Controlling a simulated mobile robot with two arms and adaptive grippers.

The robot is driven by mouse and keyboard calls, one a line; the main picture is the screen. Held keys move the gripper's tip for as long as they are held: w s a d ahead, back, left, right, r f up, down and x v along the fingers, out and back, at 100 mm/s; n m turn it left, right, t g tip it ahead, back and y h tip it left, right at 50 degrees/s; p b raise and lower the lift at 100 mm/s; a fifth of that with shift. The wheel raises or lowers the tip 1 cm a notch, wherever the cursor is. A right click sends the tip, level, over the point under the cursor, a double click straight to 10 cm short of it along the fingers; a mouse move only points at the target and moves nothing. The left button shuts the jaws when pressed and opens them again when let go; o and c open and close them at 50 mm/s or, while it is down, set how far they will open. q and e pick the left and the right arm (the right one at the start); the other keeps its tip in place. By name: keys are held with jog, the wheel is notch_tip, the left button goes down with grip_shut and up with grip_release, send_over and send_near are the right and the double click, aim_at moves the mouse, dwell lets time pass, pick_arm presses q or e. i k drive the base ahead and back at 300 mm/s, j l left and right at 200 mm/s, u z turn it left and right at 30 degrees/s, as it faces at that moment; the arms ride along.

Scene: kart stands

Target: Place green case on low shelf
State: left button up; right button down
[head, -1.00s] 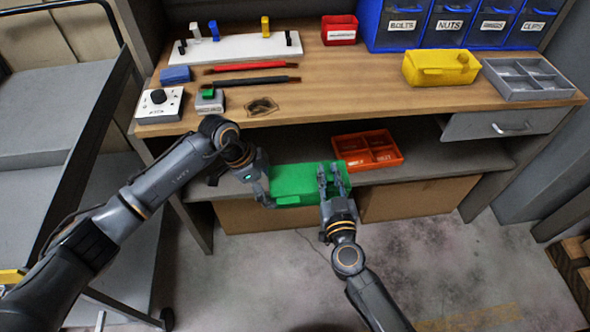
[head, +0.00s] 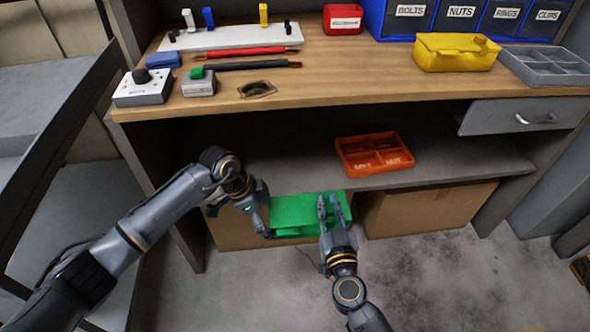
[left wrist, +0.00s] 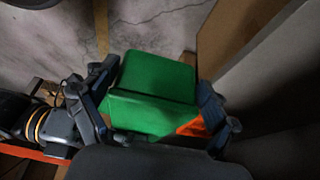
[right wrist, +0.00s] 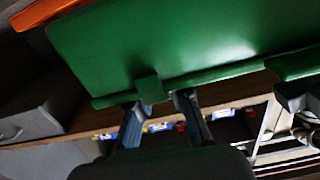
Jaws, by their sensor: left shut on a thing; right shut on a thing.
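The green case (head: 292,211) is held between both my grippers, in front of the low shelf's front edge. My left gripper (head: 263,217) is shut on its left end. My right gripper (head: 331,204) is shut on its right part, with the fingers lying over its near side. In the left wrist view the case (left wrist: 155,88) sits between the fingers. In the right wrist view its broad green face (right wrist: 170,45) fills the upper part, above the fingers. The low shelf (head: 450,165) is the grey board under the wooden bench top. I cannot tell the case's exact height against the shelf.
An orange divided tray (head: 344,160) sits on the low shelf, right of centre. The shelf is bare right of it. Cardboard boxes (head: 425,207) stand below. The bench top (head: 330,75) overhangs the shelf, and a drawer (head: 525,115) hangs at its right.

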aim_at(297, 166)
jog(key=i+j, duration=0.1)
jog(key=i, duration=0.9)
